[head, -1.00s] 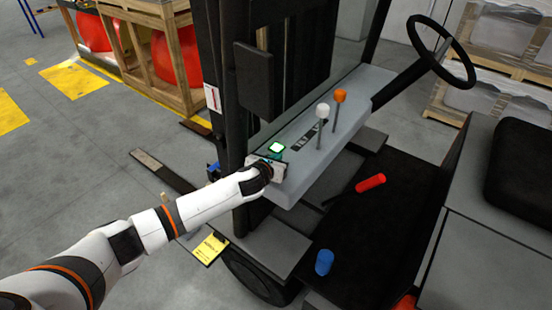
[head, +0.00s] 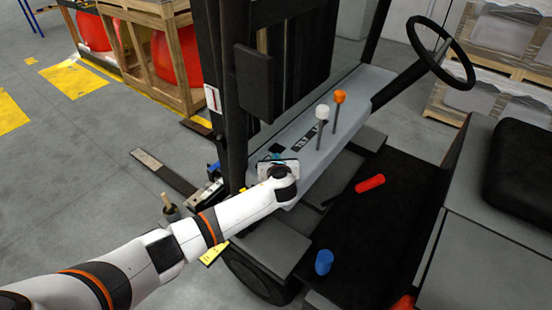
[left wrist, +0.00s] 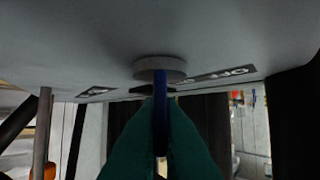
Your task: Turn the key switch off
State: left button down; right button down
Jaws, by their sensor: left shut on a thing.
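In the left wrist view, a round grey key switch (left wrist: 160,68) sits on the underside of a grey panel as pictured. A thin blue key (left wrist: 160,88) stands out from it. The green fingers of my left gripper (left wrist: 160,112) are closed on both sides of the key. A dark label reading OFF (left wrist: 238,73) is right of the switch; another label (left wrist: 98,91) is at left, hard to read. In the head view, my left gripper (head: 276,158) is at the near-left end of the grey console (head: 312,140), and my wrist hides the key.
A white-knobbed lever (head: 322,112) and an orange-knobbed lever (head: 339,97) rise from the console behind the gripper. A dark mast (head: 232,110) stands close at left. The steering wheel (head: 441,52) is at upper right. Red (head: 370,183) and blue (head: 324,262) handles are below.

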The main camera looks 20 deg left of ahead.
pick_arm(q)
jog(key=n+g+y, duration=0.1)
jog(key=n+y+b, duration=0.1)
jog(key=n+y, duration=0.1)
jog(key=shift+d+f+g, duration=0.1)
jog(key=shift+f+g, duration=0.1)
jog(key=shift+g, duration=0.2)
jog(key=shift+n+g+y+b, duration=0.6)
jog(key=shift+n+g+y, duration=0.1)
jog(key=shift+n, duration=0.1)
jog(key=n+g+y+b, duration=0.2)
jog(key=n+g+b, duration=0.1)
jog(key=b, duration=0.2)
jog(key=shift+f+n+g+y, duration=0.15)
jog(key=shift+n+g+y, duration=0.15)
jog(key=shift+n, duration=0.1)
jog(key=shift+s+r+n+g+y+b, duration=0.1)
jog(key=shift+r+n+g+y+b, duration=0.15)
jog(key=shift+n+g+b, duration=0.6)
jog(key=c, duration=1.6)
grip_release()
